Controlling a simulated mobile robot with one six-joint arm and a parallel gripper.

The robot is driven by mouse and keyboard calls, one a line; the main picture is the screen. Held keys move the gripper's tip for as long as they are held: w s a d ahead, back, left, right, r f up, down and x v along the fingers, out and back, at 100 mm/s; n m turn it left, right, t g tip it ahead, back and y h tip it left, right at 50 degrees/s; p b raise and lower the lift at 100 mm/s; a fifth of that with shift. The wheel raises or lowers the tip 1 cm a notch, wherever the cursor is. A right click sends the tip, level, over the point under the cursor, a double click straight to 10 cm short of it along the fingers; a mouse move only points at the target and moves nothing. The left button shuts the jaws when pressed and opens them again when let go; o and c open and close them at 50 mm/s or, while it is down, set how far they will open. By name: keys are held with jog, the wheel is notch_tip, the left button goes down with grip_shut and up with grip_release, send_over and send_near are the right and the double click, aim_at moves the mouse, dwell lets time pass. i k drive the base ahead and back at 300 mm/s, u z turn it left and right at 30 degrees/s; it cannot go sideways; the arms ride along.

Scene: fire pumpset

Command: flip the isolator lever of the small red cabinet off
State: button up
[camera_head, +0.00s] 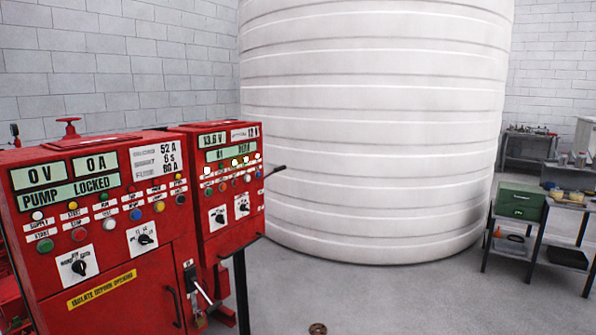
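The small red cabinet (237,224) stands at centre left, just right of a larger red cabinet (119,252). Its display reads about 13.6 V, and several indicator lamps glow under it. A dark lever (275,171) sticks out from the small cabinet's right side, its tip pointing right and slightly up. Its mount is hidden behind the cabinet's edge. Another lever with a pale handle (202,291) is on the larger cabinet's lower right front, with a brass-coloured padlock below it. The larger cabinet's display reads PUMP LOCKED. My gripper is not in view.
A big white ribbed tank (375,130) fills the middle behind the cabinets. Grey floor (400,295) is open in front of it. A small brown round object (317,329) lies at the bottom edge. A workbench with a green toolbox (520,201) stands at right.

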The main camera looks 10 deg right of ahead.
aim_at(281, 169)
jog(key=u, duration=0.2)
jog(key=i, duration=0.95)
jog(key=u, duration=0.25)
jog(key=k, duration=0.2)
jog(key=u, duration=1.55)
